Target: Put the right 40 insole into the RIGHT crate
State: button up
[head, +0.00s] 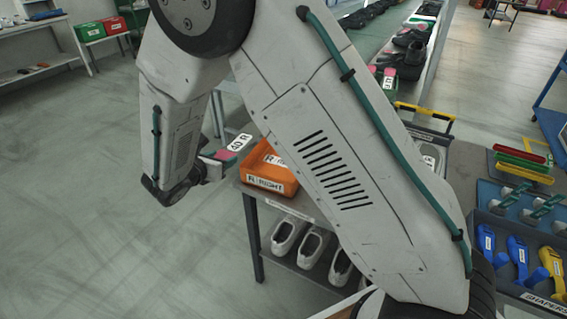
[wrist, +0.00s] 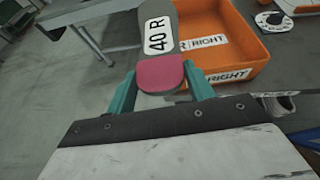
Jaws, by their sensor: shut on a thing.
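My gripper (wrist: 160,95) is shut on the right 40 insole (wrist: 157,15), which is grey with a pink heel and a white "40 R" label. The heel end lies between the teal fingers and the rest points away from the gripper. In the head view, the insole (head: 238,142) sticks out to the right of my gripper (head: 205,168). The orange RIGHT crate (head: 272,184) stands on a table to the right of the insole. In the wrist view, the crate (wrist: 262,82) is open-topped, right of and beyond the insole. Its visible floor holds no insole; my arm hides part of it in the head view.
The crate sits near the corner of a grey table (head: 301,207) with white shoes (head: 287,236) on a shelf below. A bin with blue and yellow tools (head: 517,250) stands at the right. Open floor (head: 120,240) lies to the left.

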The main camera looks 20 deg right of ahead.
jog(key=shift+m+g+h, duration=0.3)
jog(key=shift+m, duration=0.2)
jog(key=shift+w+d+f, duration=0.15)
jog(key=shift+d+f, duration=0.85)
jog(key=shift+d, duration=1.1)
jog(key=shift+w+d+f, duration=0.15)
jog(key=shift+d+f, duration=0.8)
jog(key=shift+d, duration=1.2)
jog(key=shift+w+d+f, duration=0.15)
jog(key=shift+d+f, duration=0.85)
jog(key=shift+d, duration=1.1)
jog(key=shift+f, duration=0.55)
jog(key=o, duration=1)
jog(key=shift+c, duration=0.2)
